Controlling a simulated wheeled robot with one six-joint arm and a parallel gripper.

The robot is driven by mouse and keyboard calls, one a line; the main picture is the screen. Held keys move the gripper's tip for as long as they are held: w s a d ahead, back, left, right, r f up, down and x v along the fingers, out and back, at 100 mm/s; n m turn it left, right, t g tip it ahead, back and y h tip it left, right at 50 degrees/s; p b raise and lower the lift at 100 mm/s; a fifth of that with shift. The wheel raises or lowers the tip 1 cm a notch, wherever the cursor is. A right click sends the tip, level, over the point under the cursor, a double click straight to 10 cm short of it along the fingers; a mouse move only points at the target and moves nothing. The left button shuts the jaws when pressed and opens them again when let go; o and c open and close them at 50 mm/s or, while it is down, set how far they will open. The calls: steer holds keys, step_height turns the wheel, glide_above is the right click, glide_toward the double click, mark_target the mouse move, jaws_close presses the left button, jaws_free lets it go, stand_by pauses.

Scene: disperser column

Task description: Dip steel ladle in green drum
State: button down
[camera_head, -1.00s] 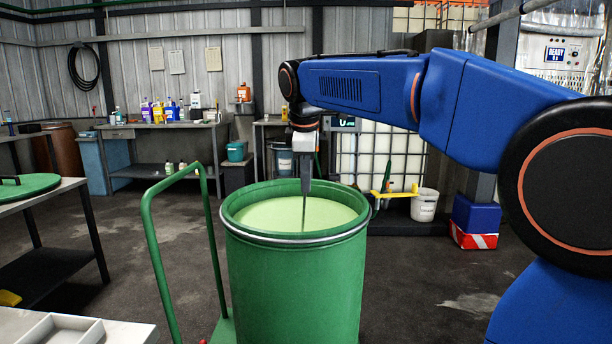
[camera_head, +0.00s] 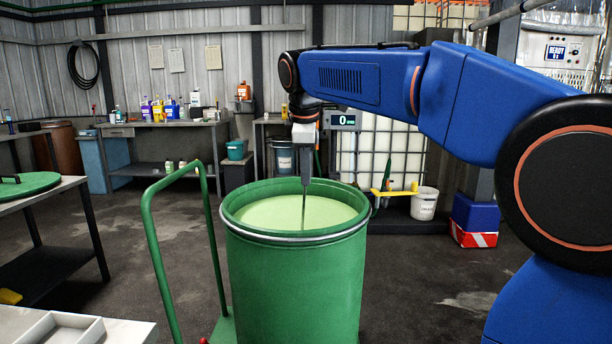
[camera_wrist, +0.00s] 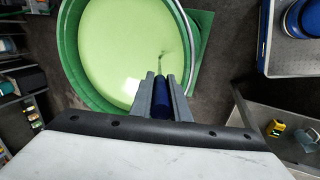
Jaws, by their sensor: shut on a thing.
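The green drum (camera_head: 295,275) stands open in the middle of the head view, nearly full of pale green liquid (camera_head: 285,213). My gripper (camera_head: 306,182) points down over the drum opening, shut on the steel ladle (camera_head: 304,208). Its thin dark shaft runs down to the liquid inside the rim. The bowl is hidden, seemingly under the surface. In the wrist view, my gripper (camera_wrist: 162,80) holds the ladle's blue handle (camera_wrist: 161,97) between its fingers. The shaft runs out over the liquid (camera_wrist: 115,45), where a small darker green patch shows near its end.
A green cart handle (camera_head: 150,230) rises left of the drum. A table with a green lid (camera_head: 28,185) stands at the left, and a white tray (camera_head: 65,330) at the lower left. A white bucket (camera_head: 424,205) stands behind right. The floor right of the drum is clear.

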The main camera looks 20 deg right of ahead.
step_height(320, 180, up, 19)
stand_by(4.1)
